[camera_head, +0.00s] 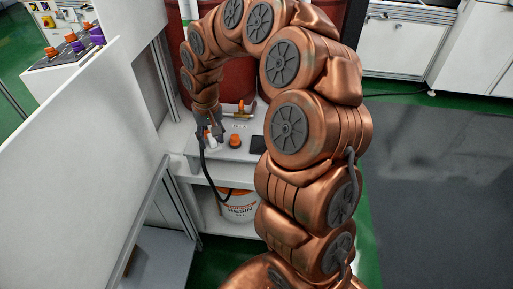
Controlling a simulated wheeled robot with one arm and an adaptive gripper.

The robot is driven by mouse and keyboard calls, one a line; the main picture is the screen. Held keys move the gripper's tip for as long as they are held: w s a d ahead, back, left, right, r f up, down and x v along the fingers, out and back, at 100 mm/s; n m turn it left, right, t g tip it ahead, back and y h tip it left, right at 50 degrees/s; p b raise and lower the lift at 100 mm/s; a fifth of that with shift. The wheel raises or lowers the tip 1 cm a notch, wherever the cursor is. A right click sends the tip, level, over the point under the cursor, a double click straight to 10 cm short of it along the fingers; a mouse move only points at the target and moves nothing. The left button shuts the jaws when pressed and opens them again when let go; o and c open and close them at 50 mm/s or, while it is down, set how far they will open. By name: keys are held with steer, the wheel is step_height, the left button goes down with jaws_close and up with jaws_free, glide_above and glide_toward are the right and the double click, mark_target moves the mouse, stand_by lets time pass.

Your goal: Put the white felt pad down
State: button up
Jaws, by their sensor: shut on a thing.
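My gripper (209,131) hangs fingers-down at the end of my arm, low over the white shelf top (190,141). It is shut on a small white thing, the white felt pad (211,142), of which only a little shows between and below the fingers. I cannot tell whether the pad touches the surface below.
An orange-capped item (235,141) and a dark flat piece (257,144) lie right of the gripper. A brass fitting (240,110) is behind, before a dark red drum (232,82). A white bucket (238,205) stands on the lower shelf. A tall white panel (75,150) is at left.

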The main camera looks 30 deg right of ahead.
steer(key=s+d+f+m+b, duration=0.1)
steer(key=s+d+m+b, duration=0.2)
steer(key=s+d, duration=0.35)
steer(key=s+d+f+m+b, duration=0.2)
steer(key=s+d+m+b, duration=0.1)
steer(key=s, duration=0.7)
steer(key=p, duration=0.3)
glide_above(262, 143)
steer(key=shift+s+a+f, duration=0.15)
steer(key=shift+a+f, duration=0.05)
steer(key=shift+f, duration=0.25)
steer(key=shift+d+f, duration=0.1)
steer(key=shift+f, duration=1.7)
steer(key=shift+f, duration=0.15)
steer(key=o, duration=1.1)
